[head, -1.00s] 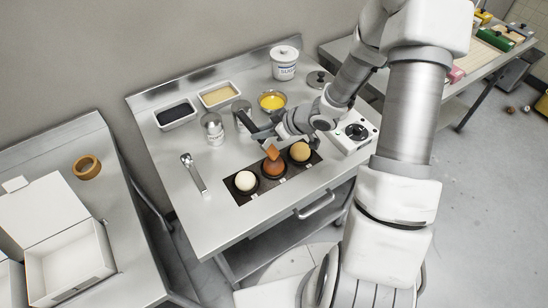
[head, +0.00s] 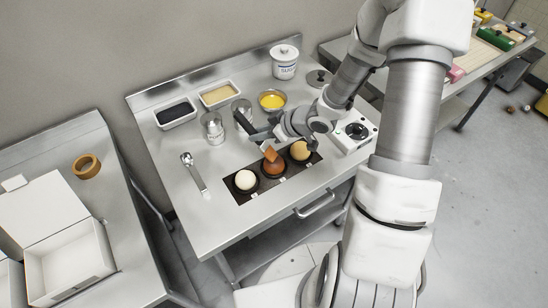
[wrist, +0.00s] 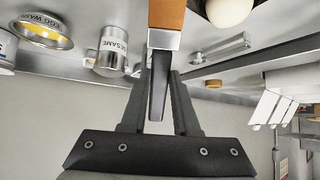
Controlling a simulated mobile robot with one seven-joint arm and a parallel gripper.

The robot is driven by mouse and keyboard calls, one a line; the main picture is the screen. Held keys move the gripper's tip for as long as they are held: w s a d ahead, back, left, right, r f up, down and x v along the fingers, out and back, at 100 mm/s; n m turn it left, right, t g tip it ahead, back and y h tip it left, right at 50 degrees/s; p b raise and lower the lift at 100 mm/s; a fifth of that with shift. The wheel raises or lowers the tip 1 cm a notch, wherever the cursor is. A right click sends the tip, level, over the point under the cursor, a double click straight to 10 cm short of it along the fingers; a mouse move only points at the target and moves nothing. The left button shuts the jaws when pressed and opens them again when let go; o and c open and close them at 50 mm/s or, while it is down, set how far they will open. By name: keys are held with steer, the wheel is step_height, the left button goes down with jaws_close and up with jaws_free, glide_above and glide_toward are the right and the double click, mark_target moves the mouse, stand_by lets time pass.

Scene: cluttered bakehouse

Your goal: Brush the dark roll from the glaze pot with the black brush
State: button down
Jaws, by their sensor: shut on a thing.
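My gripper (head: 268,136) is shut on the black brush (wrist: 157,85) by its dark handle. The brush has a metal collar and orange-brown bristles, which show at the top of the wrist view. In the head view the bristles (head: 270,154) are right at the top of the dark brown roll (head: 275,169); I cannot tell for certain whether they touch. The roll is the middle one of three on a black mat (head: 233,190). The glaze pot (head: 272,92), a metal bowl of yellow egg wash, stands behind my gripper; it also shows in the wrist view (wrist: 45,42).
A white roll (head: 246,180) and a tan roll (head: 300,151) flank the dark one.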

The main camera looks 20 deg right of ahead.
steer(key=shift+w+d+p, duration=0.35)
steer(key=shift+d, duration=0.05)
steer(key=shift+a, duration=0.1)
steer(key=shift+s+a+b, duration=0.55)
steer(key=shift+s+a, duration=0.15)
steer(key=shift+s, duration=0.1)
steer(key=shift+w+d+p, duration=0.8)
steer(key=shift+p, duration=0.15)
steer(key=shift+a, duration=0.1)
